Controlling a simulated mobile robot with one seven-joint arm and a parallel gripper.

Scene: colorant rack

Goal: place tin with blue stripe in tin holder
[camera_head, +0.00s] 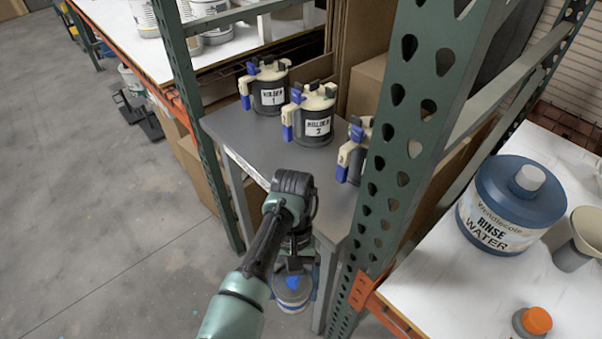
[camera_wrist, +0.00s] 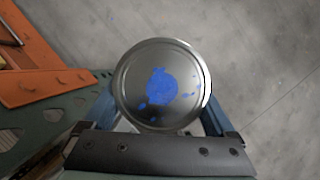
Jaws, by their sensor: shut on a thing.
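The tin (camera_head: 292,294) has a grey top with a blue paint blotch and a pale side with a blue stripe. My gripper (camera_head: 294,268) is shut on it and holds it in front of the grey shelf, over the floor. In the wrist view the tin's round metal lid (camera_wrist: 160,86) sits between the two fingers. Three dark tin holders with cream and blue clamps stand on the shelf: holder 1 (camera_head: 269,96), holder 2 (camera_head: 315,125), and a third holder (camera_head: 354,158) partly hidden by the green post.
The grey shelf (camera_head: 240,125) has bare room in front of the holders. A perforated green post (camera_head: 400,130) stands right of it. A white table (camera_head: 440,290) at right bears a blue-lidded rinse water tub (camera_head: 510,205) and an orange-capped bottle (camera_head: 535,321).

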